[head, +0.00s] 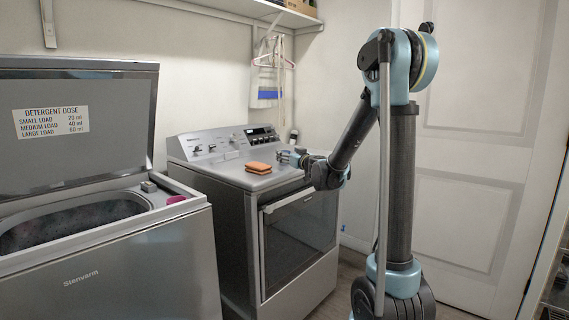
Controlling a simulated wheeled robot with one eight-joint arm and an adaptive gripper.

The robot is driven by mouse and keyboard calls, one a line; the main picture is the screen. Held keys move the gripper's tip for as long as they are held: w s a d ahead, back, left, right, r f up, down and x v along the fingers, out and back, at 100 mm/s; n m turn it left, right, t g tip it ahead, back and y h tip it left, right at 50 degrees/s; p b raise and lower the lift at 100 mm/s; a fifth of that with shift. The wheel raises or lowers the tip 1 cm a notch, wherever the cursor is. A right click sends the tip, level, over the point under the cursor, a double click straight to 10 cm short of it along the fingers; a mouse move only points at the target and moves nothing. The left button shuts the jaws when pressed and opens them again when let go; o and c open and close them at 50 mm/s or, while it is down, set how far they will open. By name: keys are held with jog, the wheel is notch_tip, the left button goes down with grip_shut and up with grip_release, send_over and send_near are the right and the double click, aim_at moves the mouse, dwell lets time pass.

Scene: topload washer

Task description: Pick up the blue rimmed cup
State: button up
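I cannot make out a blue rimmed cup in the head view. My gripper (283,157) is small in the picture, low over the right side of the dryer top (228,172), with its fingers pointing left. It is just behind and to the right of an orange sponge-like block (258,168), apart from it as far as I can tell. Whether its fingers are open or shut, or hold anything, is too small to tell. A small pale shape (231,155) lies on the dryer top near the control panel.
The topload washer (110,262) stands at the left with its lid (75,130) raised and its tub open. A pink item (176,199) sits on its right rim. Hangers and a bag (264,85) hang on the wall behind the dryer. A white door (470,150) is at right.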

jog(key=shift+x, duration=2.6)
jog(key=shift+d, duration=0.15)
jog(key=c, duration=1.2)
